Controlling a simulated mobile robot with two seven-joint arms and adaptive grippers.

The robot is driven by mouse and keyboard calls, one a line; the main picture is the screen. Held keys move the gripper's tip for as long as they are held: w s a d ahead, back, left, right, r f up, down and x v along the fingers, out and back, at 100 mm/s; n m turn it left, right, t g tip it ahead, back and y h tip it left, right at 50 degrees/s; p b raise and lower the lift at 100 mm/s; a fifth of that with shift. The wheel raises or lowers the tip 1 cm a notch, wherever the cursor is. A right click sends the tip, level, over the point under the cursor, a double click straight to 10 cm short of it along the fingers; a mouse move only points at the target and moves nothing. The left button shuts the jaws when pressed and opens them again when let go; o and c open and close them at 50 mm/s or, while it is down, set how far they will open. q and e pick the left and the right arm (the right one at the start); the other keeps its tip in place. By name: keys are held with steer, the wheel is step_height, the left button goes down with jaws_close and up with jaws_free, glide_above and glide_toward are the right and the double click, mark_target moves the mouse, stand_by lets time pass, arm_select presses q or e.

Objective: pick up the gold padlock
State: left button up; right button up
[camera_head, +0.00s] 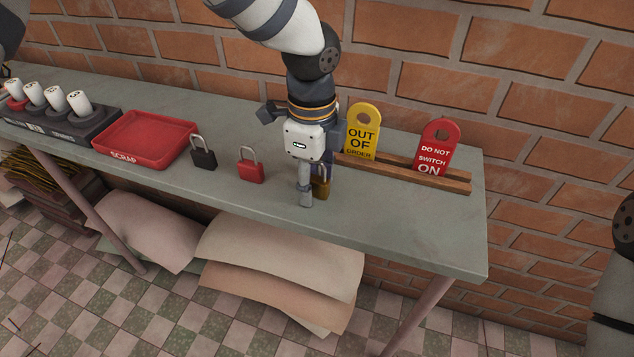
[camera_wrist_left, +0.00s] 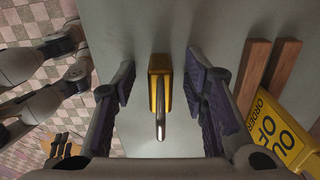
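The gold padlock (camera_head: 321,188) stands on the grey bench, partly hidden behind my left gripper in the head view. In the left wrist view the gold padlock (camera_wrist_left: 160,88) is between the two fingers, its shackle towards the camera. My left gripper (camera_head: 313,192) is open around it. In the left wrist view, the left gripper's fingers (camera_wrist_left: 160,86) have a clear gap on each side of the padlock.
A red padlock (camera_head: 250,170) and a black padlock (camera_head: 203,155) stand left of the gripper. A wooden rack (camera_head: 400,172) holds a yellow tag (camera_head: 363,130) and a red tag (camera_head: 436,147). A red scrap tray (camera_head: 146,140) is further left. The bench's right end (camera_head: 420,235) is clear.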

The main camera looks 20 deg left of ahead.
arm_select(q)
jaws_close()
steer(key=shift+r, duration=0.1)
steer(key=shift+r, duration=0.3)
step_height(320, 180, up, 3)
steer(key=shift+w+f, duration=0.1)
steer(key=s+d+r+p, duration=0.2)
steer(key=s+d+r, duration=0.4)
steer(key=s+r, duration=0.3)
steer(key=s, duration=0.3)
steer(key=shift+s+d+r+p, duration=0.2)
steer(key=shift+d+r+p, duration=0.1)
steer(key=shift+d+p, duration=0.1)
arm_select(e)
steer(key=shift+t, duration=0.9)
steer(key=w+r, duration=0.3)
steer(key=w, duration=0.1)
steer(key=shift+r, duration=0.4)
